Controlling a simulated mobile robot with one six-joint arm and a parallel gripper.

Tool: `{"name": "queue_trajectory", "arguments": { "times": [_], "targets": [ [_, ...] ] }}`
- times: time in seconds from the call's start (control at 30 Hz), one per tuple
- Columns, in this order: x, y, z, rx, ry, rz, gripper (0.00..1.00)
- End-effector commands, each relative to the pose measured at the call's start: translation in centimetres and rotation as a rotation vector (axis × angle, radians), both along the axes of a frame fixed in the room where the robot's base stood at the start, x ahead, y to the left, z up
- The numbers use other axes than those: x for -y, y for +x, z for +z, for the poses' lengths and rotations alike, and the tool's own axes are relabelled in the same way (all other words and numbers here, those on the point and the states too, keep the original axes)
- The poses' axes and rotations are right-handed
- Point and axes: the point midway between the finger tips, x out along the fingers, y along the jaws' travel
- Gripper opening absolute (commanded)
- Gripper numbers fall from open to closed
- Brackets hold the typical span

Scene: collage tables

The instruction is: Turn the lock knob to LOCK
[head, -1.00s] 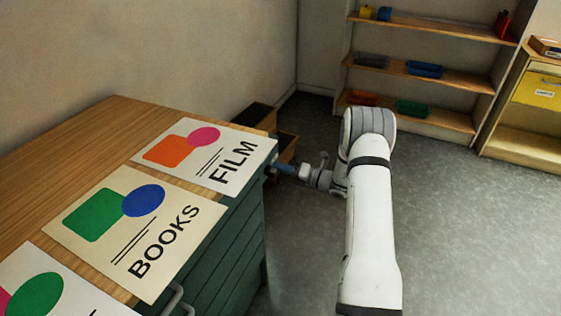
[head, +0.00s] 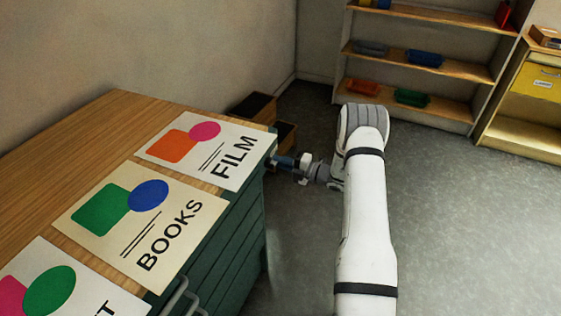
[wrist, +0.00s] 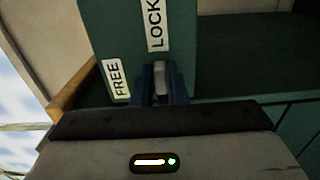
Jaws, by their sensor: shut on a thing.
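The lock knob (wrist: 160,76) is a pale grey upright piece in the wrist view, on a dark green panel (wrist: 182,35). My gripper (wrist: 161,88) has its two blue fingers closed on either side of it. The LOCK label (wrist: 155,22) is just above the knob, and the FREE label (wrist: 115,79) is to its left. The visible end of the knob points up, roughly toward LOCK; its base is hidden by my gripper. In the head view, my gripper (head: 275,160) is at the side of the green cabinet (head: 237,240), and the knob is hidden.
Posters marked FILM (head: 208,165) and BOOKS (head: 150,225) lie on the wooden cabinet top (head: 110,125). A shelf unit (head: 425,67) with coloured trays stands at the back, with a yellow drawer (head: 536,85) at right. The grey floor (head: 460,220) right of my arm is clear.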

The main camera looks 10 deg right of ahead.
Motion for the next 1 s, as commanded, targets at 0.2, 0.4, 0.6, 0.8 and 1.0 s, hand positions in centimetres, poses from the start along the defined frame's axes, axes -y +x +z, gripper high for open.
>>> {"name": "queue_trajectory", "arguments": {
  "times": [0.2,0.4,0.6,0.8,1.0],
  "targets": [
    [0.23,0.30,0.31,0.003,0.003,-0.008,0.00],
    [0.25,0.29,0.32,0.004,0.002,-0.008,0.15],
    [0.17,0.16,0.18,0.001,0.002,-0.005,0.32],
    [0.12,0.08,0.10,0.000,0.003,-0.003,0.35],
    [1.05,-0.53,0.05,-0.001,0.002,-0.004,0.35]
  ]
}}
